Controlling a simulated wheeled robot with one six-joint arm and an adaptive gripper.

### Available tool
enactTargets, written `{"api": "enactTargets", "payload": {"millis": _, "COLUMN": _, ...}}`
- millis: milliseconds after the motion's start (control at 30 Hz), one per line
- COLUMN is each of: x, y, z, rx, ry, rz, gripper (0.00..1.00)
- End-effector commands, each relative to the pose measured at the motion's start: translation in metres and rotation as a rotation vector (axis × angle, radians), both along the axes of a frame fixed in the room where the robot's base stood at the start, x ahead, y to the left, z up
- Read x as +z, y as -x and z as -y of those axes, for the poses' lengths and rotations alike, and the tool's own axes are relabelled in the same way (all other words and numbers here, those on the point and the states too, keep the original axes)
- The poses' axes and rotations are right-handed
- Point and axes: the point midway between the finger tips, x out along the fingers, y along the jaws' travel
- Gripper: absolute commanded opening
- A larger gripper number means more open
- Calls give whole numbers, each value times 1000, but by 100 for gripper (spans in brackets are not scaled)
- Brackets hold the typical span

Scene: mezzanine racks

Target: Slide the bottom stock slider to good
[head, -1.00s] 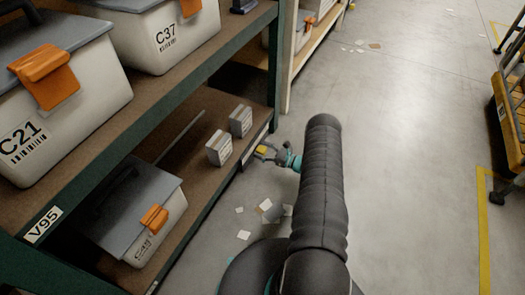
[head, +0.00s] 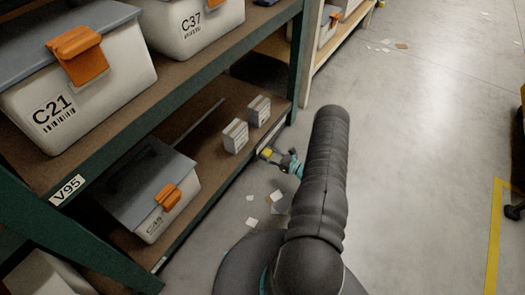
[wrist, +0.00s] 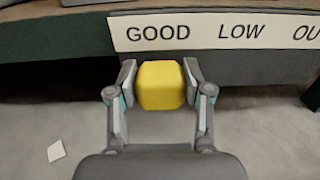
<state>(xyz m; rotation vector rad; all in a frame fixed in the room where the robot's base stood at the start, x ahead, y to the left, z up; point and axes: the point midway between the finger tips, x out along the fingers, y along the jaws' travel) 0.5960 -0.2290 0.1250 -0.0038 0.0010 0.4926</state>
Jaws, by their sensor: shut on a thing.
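The yellow slider knob (wrist: 161,85) sits between the two fingers of my gripper (wrist: 160,88) in the wrist view, and the fingers are shut on it. Above it is a white label strip (wrist: 215,31) reading GOOD, LOW and a cut-off word starting OU. The knob is below the word GOOD, a little left of that word's right end. In the head view the yellow knob (head: 266,153) and my gripper (head: 277,157) are small, at the front edge of the lower shelf (head: 222,178). The slider's track is hidden.
Two small boxes (head: 235,136) stand on the lower shelf near the gripper. Crate C48 (head: 150,190) sits farther left on that shelf, with crates C21 (head: 75,85) and C37 (head: 190,25) above. Paper scraps (head: 277,196) lie on the floor.

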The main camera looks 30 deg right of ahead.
Motion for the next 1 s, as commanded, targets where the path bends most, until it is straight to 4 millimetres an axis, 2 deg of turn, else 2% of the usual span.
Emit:
{"api": "enactTargets", "payload": {"millis": 233, "x": -1, "y": 5, "z": -7, "rx": 15, "ry": -8, "rz": -1, "gripper": 0}}
{"api": "enactTargets", "payload": {"millis": 267, "x": -1, "y": 5, "z": -7, "rx": 15, "ry": -9, "rz": -2, "gripper": 55}}
{"api": "enactTargets", "payload": {"millis": 333, "x": -1, "y": 5, "z": -7, "rx": 15, "ry": -9, "rz": -3, "gripper": 72}}
{"api": "enactTargets", "payload": {"millis": 367, "x": -1, "y": 5, "z": -7, "rx": 15, "ry": -9, "rz": -3, "gripper": 75}}
{"api": "enactTargets", "payload": {"millis": 733, "x": -1, "y": 6, "z": -2, "rx": 10, "ry": -6, "rz": -2, "gripper": 75}}
{"api": "enactTargets", "payload": {"millis": 867, "x": -1, "y": 19, "z": 5, "rx": 7, "ry": -7, "rz": -2, "gripper": 75}}
{"api": "enactTargets", "payload": {"millis": 1000, "x": -1, "y": 43, "z": 19, "rx": 6, "ry": -6, "rz": -2, "gripper": 75}}
